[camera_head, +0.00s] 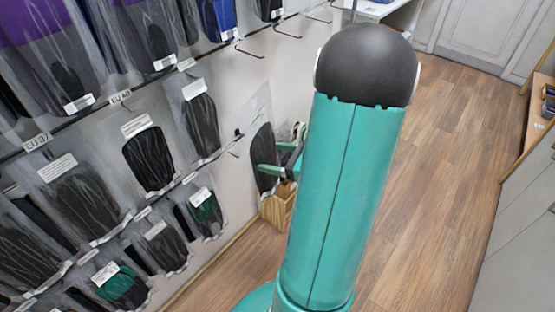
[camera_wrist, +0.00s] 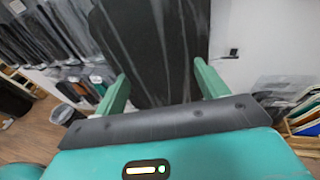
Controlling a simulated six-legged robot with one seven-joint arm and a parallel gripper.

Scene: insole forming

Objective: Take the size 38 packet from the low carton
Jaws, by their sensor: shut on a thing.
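My gripper (camera_wrist: 160,68) is shut on a dark packet (camera_wrist: 155,35) in a clear sleeve, which fills the space between its two green fingers in the wrist view. In the head view the packet (camera_head: 262,148) hangs upright near the wall rack, with my gripper (camera_head: 272,171) partly hidden behind my arm. No size label on it can be read.
A wall rack on the left holds several hanging packets (camera_head: 148,158), with tags such as EU 37 and EU 40. Empty hooks (camera_head: 250,50) stick out near the top. Wooden floor (camera_head: 440,150) is clear on the right, beside a grey cabinet (camera_head: 520,220).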

